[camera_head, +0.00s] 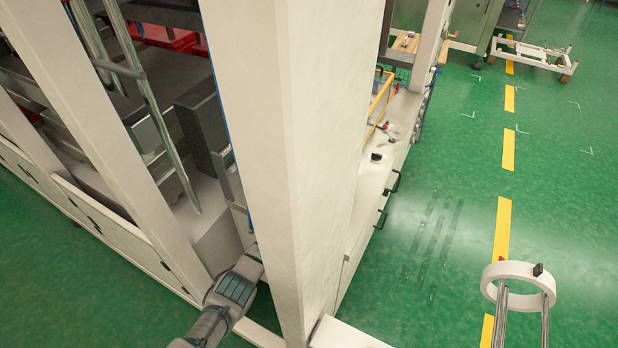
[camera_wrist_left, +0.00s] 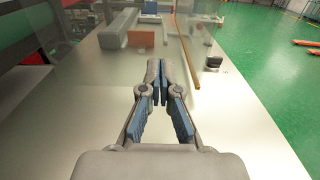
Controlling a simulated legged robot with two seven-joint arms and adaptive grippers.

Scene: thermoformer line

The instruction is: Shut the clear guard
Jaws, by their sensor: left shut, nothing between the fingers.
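The clear guard looks like the see-through panel (camera_wrist_left: 110,62) ahead of my left gripper in the left wrist view, with an orange strip (camera_wrist_left: 188,62) along its right edge. In the head view an orange-edged panel (camera_head: 381,100) shows past the wide white post. My left gripper (camera_wrist_left: 159,82) is shut and empty in the left wrist view, above a pale flat surface; I cannot tell whether it touches the panel. In the head view the left gripper (camera_head: 252,256) is beside the post, its tips partly hidden. My right gripper is in neither view.
The wide white post (camera_head: 300,150) blocks much of the machine in the head view. Black handles (camera_head: 381,218) stick out from the machine's right side. A white ring on metal poles (camera_head: 518,270) stands at the lower right. The green floor (camera_head: 440,240) between is clear.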

